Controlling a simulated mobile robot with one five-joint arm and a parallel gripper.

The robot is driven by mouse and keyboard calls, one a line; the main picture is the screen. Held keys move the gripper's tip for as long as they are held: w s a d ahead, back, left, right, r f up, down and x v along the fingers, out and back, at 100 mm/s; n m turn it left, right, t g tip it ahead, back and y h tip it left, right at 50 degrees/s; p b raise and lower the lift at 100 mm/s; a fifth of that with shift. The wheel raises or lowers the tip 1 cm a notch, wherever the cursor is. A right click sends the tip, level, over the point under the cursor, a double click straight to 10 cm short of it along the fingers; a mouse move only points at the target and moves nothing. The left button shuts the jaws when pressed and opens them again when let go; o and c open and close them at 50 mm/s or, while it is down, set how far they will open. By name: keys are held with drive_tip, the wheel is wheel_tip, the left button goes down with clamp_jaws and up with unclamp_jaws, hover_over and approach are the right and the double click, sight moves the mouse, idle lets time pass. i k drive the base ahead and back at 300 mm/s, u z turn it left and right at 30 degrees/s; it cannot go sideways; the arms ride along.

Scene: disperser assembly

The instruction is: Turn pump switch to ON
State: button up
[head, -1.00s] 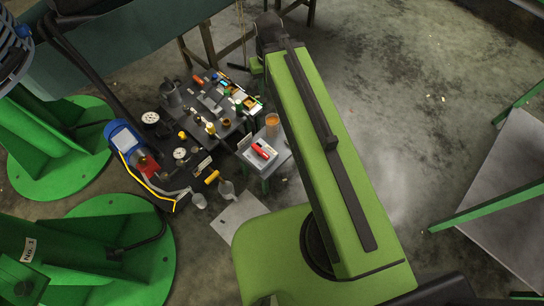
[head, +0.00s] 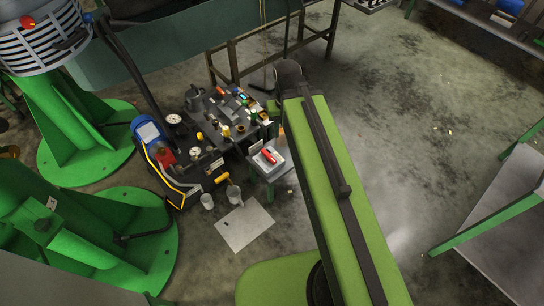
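I cannot make out with certainty which part is the pump switch, nor its setting. A blue pump unit (head: 150,133) with a red part (head: 166,157) and dial gauges stands left of centre, on a dark base. A red item (head: 268,157) lies on a white box on a small grey stand. At the top left, a red knob with yellow (head: 28,22) sits on a ribbed grey housing. My light-green arm reaches up the picture to a dark joint, right of the pump unit. My gripper is not visible; the arm may hide it.
A dark bench (head: 222,112) holds bottles and small parts. Large green machine bases (head: 135,235) fill the left. A paper sheet (head: 245,225) and cups (head: 207,201) are near the pump unit. A grey table (head: 505,210) stands right. Floor between my arm and it is clear.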

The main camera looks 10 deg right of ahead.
sight(269, 158)
drive_tip(key=u, duration=0.1)
drive_tip(key=i, duration=0.9)
drive_tip(key=u, duration=5.15)
drive_tip(key=i, duration=0.1)
drive_tip(key=z, duration=2.95)
drive_tip(key=k, duration=1.35)
drive_tip(key=z, duration=1.4)
drive_tip(key=i, duration=0.95)
drive_tip(key=u, duration=0.05)
